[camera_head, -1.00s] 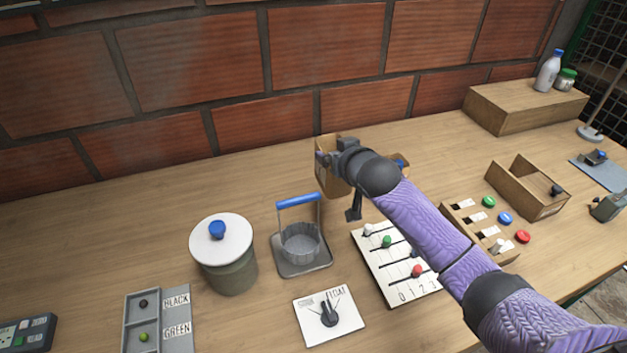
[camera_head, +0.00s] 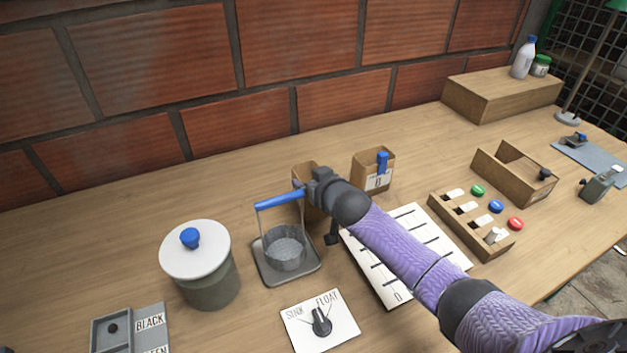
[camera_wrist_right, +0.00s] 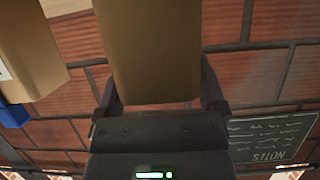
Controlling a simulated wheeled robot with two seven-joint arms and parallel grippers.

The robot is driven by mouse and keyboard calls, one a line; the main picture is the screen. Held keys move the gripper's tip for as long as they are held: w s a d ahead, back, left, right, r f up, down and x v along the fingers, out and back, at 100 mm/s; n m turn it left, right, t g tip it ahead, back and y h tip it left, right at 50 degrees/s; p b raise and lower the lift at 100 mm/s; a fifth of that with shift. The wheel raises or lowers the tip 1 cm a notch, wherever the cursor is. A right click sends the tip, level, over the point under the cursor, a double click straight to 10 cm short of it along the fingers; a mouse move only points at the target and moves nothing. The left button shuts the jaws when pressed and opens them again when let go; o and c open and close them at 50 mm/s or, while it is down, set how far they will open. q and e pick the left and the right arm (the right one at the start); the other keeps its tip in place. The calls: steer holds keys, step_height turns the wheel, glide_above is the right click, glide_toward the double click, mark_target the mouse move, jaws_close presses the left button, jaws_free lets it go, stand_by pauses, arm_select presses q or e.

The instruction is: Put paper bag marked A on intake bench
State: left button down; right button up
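A brown paper bag (camera_head: 304,182) is at my right gripper (camera_head: 311,187), behind the blue-handled pot and partly hidden by the gripper. In the right wrist view the bag (camera_wrist_right: 152,50) sits between the two fingers of the right gripper (camera_wrist_right: 160,98), which look closed against its sides. No letter shows on the visible face of this bag. I cannot tell whether its base touches the table. A second brown bag (camera_head: 367,163) with a blue clip and a white label, hard to read, stands to its right; it also shows in the right wrist view (camera_wrist_right: 30,55). My left gripper is out of view. I cannot identify the intake bench.
The blue-handled pot (camera_head: 286,262) stands close in front of the held bag. A lidded jar (camera_head: 208,285) is left of it. A lined board (camera_head: 385,283) lies under my right arm. A wooden block (camera_head: 490,105) stands at the back right. The table's back left is clear.

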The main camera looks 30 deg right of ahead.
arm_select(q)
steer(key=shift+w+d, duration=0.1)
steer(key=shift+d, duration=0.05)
arm_select(e)
steer(key=shift+o, duration=0.3)
steer(key=shift+r, duration=0.1)
arm_select(q)
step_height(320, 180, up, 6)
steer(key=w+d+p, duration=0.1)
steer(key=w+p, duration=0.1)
steer(key=p, duration=0.3)
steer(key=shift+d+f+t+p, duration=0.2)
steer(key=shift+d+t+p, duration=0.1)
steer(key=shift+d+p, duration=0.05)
arm_select(e)
steer(key=v, duration=1.2)
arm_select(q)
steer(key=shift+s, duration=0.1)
